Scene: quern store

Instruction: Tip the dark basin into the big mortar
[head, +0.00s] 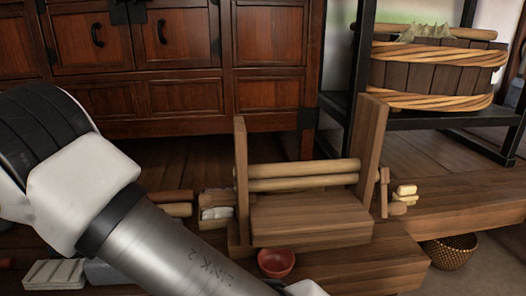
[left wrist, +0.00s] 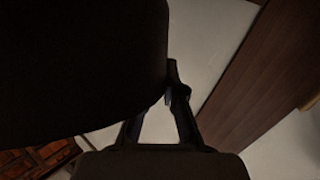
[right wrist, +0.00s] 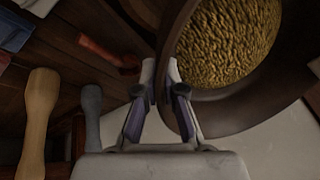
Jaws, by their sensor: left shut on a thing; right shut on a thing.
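In the right wrist view, the dark basin (right wrist: 215,108) is full of golden grain (right wrist: 228,42). My right gripper (right wrist: 164,75) is shut on its rim. In the left wrist view, a large dark, shadowed shape (left wrist: 85,65), which looks like the basin's outer side, fills the upper left. My left gripper (left wrist: 174,82) is shut at its edge. The head view shows neither gripper nor the basin; my left arm crosses its lower left. I cannot make out the big mortar in any view.
In the head view, a wooden stand with rollers (head: 310,220) and a red bowl (head: 276,262) sit on the low platform. A rope-bound tub (head: 430,75) stands on a rack. A basket (head: 450,251) is at lower right. Pestle-like tools (right wrist: 40,115) show in the right wrist view.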

